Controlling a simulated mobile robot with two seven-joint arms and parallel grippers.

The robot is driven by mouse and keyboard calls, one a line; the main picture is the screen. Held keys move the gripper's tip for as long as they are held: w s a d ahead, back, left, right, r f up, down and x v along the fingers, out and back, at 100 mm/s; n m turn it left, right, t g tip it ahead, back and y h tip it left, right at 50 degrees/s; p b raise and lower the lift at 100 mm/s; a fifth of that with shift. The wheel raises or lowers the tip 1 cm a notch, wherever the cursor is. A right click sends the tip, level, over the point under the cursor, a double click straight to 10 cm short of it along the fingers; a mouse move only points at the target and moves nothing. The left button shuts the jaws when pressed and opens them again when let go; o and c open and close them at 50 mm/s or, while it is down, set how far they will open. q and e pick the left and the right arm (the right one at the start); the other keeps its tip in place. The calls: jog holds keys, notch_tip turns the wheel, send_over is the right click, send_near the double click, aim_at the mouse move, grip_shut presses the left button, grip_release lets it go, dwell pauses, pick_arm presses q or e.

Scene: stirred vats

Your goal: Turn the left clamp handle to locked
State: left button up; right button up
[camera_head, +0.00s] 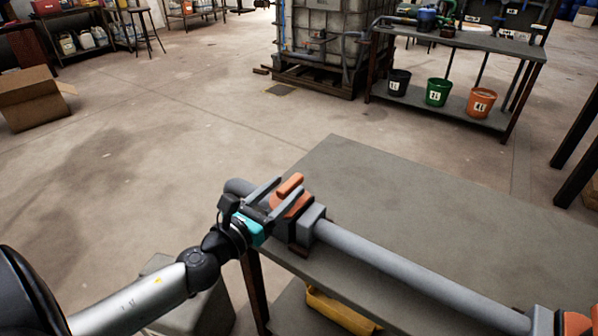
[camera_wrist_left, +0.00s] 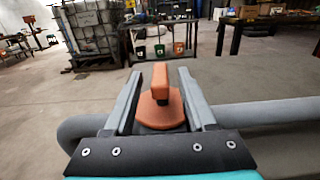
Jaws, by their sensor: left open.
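The left clamp is an orange body with an orange bar handle (camera_head: 290,184) on the grey pipe (camera_head: 400,267), near its bent left end. In the left wrist view the clamp handle (camera_wrist_left: 160,80) stands on a round orange base (camera_wrist_left: 162,112). My left gripper (camera_head: 289,191) is open at the clamp. In the left wrist view its two grey fingers lie on either side of the handle, with gaps to both. Part of the clamp is hidden behind the gripper. My right gripper is not in view.
The pipe runs along a grey bench (camera_head: 440,215), with another orange clamp part (camera_head: 577,323) at the lower right. A yellow bin (camera_head: 340,312) sits below. A shelf with several buckets (camera_head: 438,92) and a caged tank (camera_head: 325,35) stand behind. The bench top beyond the pipe is clear.

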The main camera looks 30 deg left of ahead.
aim_at(299, 174)
pick_arm(q)
jog(key=shift+w+d, duration=0.2)
jog(key=shift+w, duration=2.75)
jog(key=shift+c, duration=0.3)
grip_shut()
